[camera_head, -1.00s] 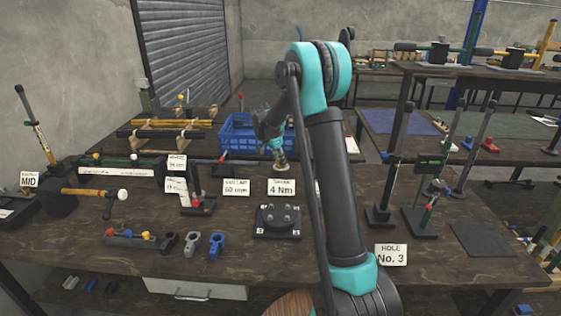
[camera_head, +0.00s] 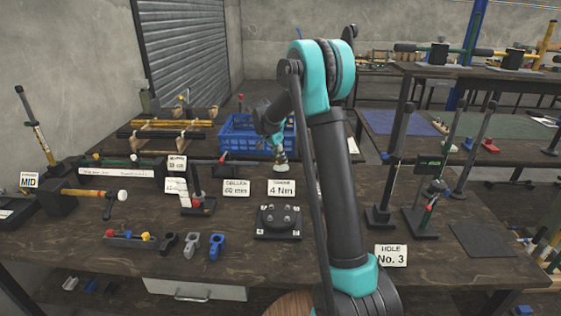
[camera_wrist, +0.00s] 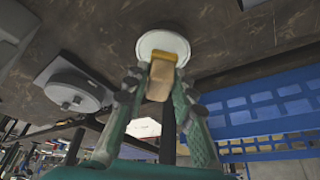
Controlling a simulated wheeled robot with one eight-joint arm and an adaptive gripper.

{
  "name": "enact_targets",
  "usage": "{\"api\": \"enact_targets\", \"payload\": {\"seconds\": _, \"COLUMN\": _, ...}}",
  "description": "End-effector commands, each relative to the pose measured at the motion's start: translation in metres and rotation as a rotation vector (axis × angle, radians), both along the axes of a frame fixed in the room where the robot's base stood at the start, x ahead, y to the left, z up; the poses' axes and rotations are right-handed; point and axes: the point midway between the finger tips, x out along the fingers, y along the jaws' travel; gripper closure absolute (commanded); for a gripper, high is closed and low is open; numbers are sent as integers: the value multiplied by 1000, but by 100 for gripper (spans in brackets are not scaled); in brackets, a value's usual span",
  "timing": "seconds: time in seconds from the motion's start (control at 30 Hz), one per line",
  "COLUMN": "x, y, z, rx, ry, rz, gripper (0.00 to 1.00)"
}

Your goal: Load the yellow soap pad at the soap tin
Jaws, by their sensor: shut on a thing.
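My gripper (camera_wrist: 160,85) is shut on the yellow soap pad (camera_wrist: 160,76), a small block with a yellow edge and a tan face. A round pale disc, which looks like the soap tin (camera_wrist: 152,42), lies just beyond the pad on the dark bench. The pad overlaps the near edge of the disc in the wrist view; I cannot tell whether they touch. In the head view my gripper (camera_head: 279,153) is small, pointing down above a pale disc (camera_head: 281,168) behind the "4 Nm" card. The pad is not clear there.
A blue crate (camera_head: 238,134) stands beside my gripper; it also shows at right in the wrist view (camera_wrist: 260,105). A black round fixture (camera_head: 278,222) sits in front of the "4 Nm" card (camera_head: 281,188). Tall presses stand at the right.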

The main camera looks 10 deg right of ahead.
Motion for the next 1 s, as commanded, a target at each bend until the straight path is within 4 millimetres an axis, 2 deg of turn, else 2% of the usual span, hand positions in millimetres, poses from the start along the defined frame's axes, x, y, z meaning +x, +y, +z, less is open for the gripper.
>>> {"api": "enact_targets", "payload": {"seconds": 0.6, "x": 0, "y": 0, "z": 45, "rx": -1, "ry": -1, "rz": 0, "gripper": 98}}
{"api": "enact_targets", "payload": {"seconds": 1.0, "x": 0, "y": 0, "z": 49, "rx": -1, "ry": -1, "rz": 0, "gripper": 98}}
